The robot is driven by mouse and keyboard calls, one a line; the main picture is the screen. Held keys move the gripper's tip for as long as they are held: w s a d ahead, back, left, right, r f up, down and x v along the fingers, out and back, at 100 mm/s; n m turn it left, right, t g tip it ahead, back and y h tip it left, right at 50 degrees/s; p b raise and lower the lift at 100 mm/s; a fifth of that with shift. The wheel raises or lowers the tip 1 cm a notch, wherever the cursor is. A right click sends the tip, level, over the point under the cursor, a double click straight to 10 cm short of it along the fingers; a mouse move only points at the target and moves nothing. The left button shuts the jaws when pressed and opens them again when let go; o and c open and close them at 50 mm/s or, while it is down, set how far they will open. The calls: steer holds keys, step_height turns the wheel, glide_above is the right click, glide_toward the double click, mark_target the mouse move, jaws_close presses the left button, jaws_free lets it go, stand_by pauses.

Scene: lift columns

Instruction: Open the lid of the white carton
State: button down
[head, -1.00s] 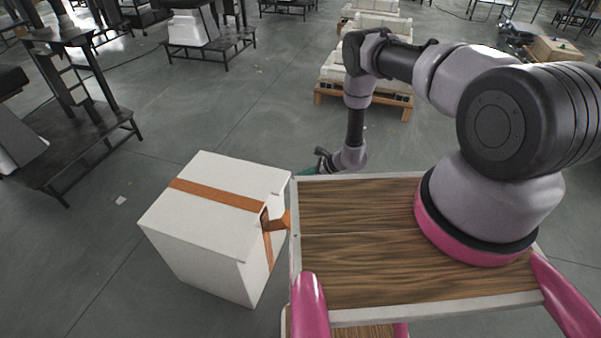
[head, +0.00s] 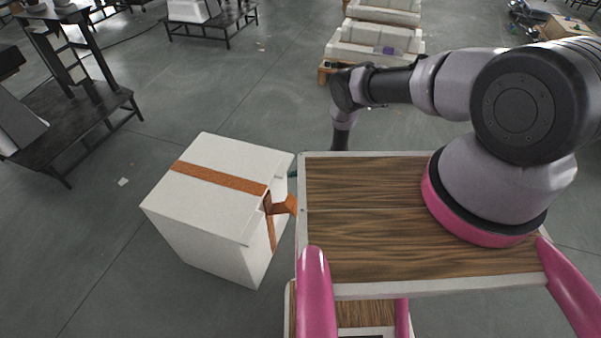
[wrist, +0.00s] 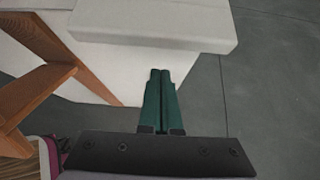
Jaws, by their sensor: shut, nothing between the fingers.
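The white carton (head: 200,235) stands on the floor to the left of my wooden-topped base. Its lid (head: 205,205) has an orange-brown strap across the top and looks closed. An orange-brown tab (head: 285,204) sticks out from its right side; in the wrist view it shows at the left (wrist: 40,85). My gripper (wrist: 160,73) has green fingers, shut and empty. The fingertips are in front of the carton wall, just below the overhanging lid edge (wrist: 150,35). I cannot tell whether they touch it. In the head view my gripper is mostly hidden behind my base.
Dark metal stands (head: 75,110) are at the left. A pallet of pale blocks (head: 375,42) is behind my arm.

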step_height(320, 180, up, 4)
steer(key=shift+r, duration=0.1)
stand_by(0.5)
